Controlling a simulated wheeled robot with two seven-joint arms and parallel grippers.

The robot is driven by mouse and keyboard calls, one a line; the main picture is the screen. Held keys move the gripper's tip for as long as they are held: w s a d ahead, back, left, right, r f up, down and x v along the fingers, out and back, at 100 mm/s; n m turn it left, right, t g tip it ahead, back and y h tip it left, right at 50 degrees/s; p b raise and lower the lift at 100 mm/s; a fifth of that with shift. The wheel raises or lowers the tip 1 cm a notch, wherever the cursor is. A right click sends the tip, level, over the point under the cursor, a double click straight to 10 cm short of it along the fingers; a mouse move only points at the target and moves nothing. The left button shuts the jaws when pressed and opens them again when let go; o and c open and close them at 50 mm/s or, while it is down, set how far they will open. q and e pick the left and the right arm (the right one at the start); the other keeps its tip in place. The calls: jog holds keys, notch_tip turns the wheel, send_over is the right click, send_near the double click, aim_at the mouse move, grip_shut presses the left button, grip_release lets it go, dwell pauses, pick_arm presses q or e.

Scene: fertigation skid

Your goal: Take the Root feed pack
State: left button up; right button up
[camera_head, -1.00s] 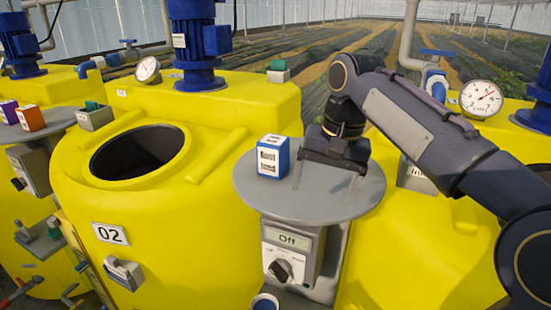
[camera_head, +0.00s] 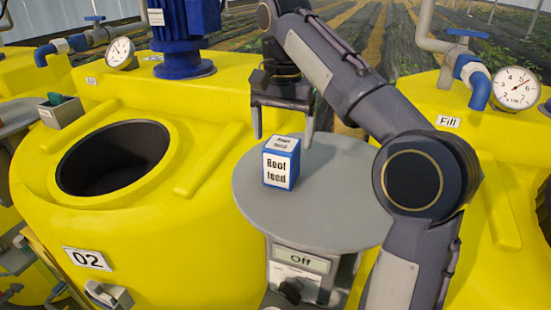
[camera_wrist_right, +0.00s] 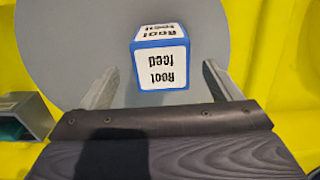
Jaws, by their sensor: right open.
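The Root feed pack (camera_head: 281,163) is a small blue box with white labels. It stands upright on a round grey shelf (camera_head: 330,225). In the right wrist view the pack (camera_wrist_right: 161,62) lies ahead of the fingers, about midway between their lines. My right gripper (camera_head: 283,138) is open, pointing down just above and behind the pack. Its two fingers also show in the right wrist view (camera_wrist_right: 160,88), spread wide with nothing held. I cannot tell whether the fingertips reach down beside the pack. My left gripper is out of view.
A yellow tank marked 02 (camera_head: 215,125) with an open round hatch (camera_head: 112,158) stands left of the shelf. A control box reading Off (camera_head: 300,262) sits under the shelf. A blue motor (camera_head: 182,40) and a gauge (camera_head: 516,88) stand behind.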

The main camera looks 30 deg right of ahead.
aim_at(282, 143)
jog(key=shift+s+f, duration=0.2)
jog(key=shift+f, duration=0.8)
jog(key=f, duration=0.3)
jog(key=shift+w+f, duration=0.3)
jog(key=shift+w, duration=0.05)
jog(key=shift+s+f, duration=0.1)
jog(key=shift+f, duration=0.15)
jog(key=shift+c, duration=0.5)
jog(key=c, duration=1.2)
